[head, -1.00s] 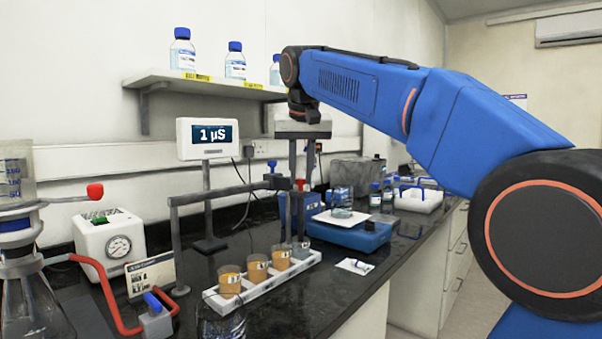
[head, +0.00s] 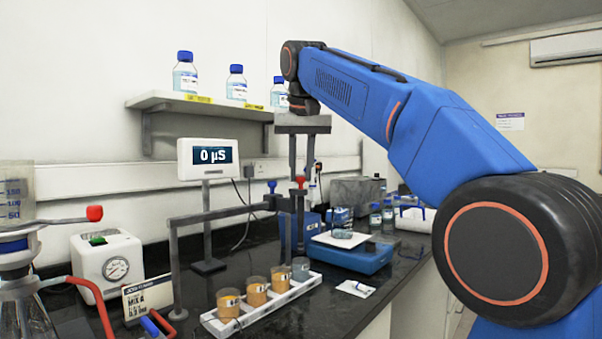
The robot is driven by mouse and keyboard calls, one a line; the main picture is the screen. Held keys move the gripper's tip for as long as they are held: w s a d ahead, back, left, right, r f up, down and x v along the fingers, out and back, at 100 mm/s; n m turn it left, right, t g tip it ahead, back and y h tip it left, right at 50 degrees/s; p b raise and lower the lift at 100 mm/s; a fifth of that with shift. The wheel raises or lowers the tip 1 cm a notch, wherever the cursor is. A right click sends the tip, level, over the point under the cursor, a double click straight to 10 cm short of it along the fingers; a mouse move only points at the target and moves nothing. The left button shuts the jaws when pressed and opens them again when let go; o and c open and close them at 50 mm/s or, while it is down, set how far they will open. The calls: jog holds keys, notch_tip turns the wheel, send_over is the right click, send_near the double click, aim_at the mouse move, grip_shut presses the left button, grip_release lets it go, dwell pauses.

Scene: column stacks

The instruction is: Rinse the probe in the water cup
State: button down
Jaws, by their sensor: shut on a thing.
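My gripper (head: 300,178), in the head view, points down above the far end of the cup rack and is shut on the probe (head: 300,184), near its red top. The dark probe hangs roughly upright beside the stand's arm. Its lower end is near the rim of the water cup (head: 300,268); I cannot tell exactly how far it is from the water. The water cup is greyish and clear, at the right end of the white rack (head: 262,312). Several cups stand in the rack, the others orange. The meter (head: 207,157) reads 0 µS.
A grey stand arm (head: 222,212) with a blue knob reaches across behind the rack, close to the gripper. A blue balance (head: 352,256) with a beaker stands to the right. A shelf with bottles (head: 185,75) is above. Glassware and a gauge box (head: 108,268) are at left.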

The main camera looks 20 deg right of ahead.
jog(key=c, duration=1.8)
grip_release()
jog(key=shift+r, duration=0.2)
jog(key=shift+v, duration=3.75)
